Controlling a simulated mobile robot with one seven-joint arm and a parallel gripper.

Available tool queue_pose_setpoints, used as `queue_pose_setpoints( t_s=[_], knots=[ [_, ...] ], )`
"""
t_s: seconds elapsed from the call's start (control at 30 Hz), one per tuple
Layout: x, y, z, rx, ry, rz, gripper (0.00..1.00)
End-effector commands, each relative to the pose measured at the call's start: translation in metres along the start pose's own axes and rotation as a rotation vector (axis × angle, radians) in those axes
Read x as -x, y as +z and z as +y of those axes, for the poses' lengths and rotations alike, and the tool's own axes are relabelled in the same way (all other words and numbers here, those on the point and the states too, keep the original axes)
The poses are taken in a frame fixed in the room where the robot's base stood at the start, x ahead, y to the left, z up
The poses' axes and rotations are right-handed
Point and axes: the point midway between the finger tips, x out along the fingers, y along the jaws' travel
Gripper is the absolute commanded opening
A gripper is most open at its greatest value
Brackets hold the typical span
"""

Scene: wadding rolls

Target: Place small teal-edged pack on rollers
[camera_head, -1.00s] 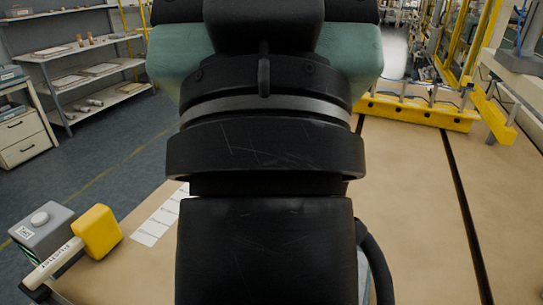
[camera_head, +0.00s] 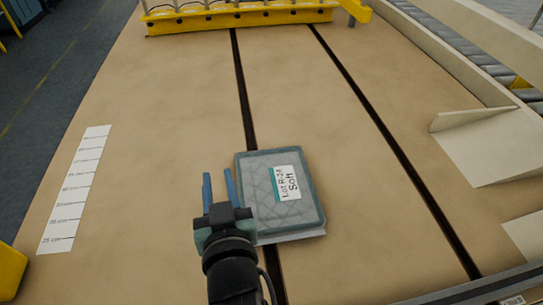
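A small grey pack (camera_head: 262,211) with teal edges and a white label lies on the brown table, right of centre. The label reads roughly "Lot R-24 SoH". A pale edge shows under its near side; I cannot tell whether that is the pack's own underside or another thing. My gripper (camera_head: 218,180) is at the pack's left side with its two blue fingers apart and nothing visible between them. The right finger is close to the pack's left edge; whether they touch is unclear. The rollers (camera_head: 470,54) run along the far right, beyond a pale side rail.
A yellow rack (camera_head: 240,17) stands at the table's far edge. A pale folded sheet (camera_head: 490,150) lies at the right. A printed measuring strip (camera_head: 75,190) lies at the left, and a yellow object (camera_head: 8,272) is at the lower left. Dark grooves cross the table.

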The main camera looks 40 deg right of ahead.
Motion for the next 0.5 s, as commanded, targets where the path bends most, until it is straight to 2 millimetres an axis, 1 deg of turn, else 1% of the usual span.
queue_pose_setpoints(
  t_s=[0.03, 0.1, 0.2, 0.27, 0.37, 0.5],
  knots=[
    [0.004, 0.036, 0.009, -0.003, 0.025, -0.066, 0.3],
    [0.009, 0.07, 0.018, -0.004, 0.051, -0.131, 0.3],
    [0.017, 0.098, 0.025, -0.009, 0.074, -0.188, 0.3],
    [0.018, 0.106, 0.027, -0.01, 0.08, -0.205, 0.3],
    [0.011, 0.111, 0.029, -0.01, 0.084, -0.212, 0.3],
    [-0.012, 0.115, 0.031, -0.009, 0.084, -0.209, 0.3]
  ],
)
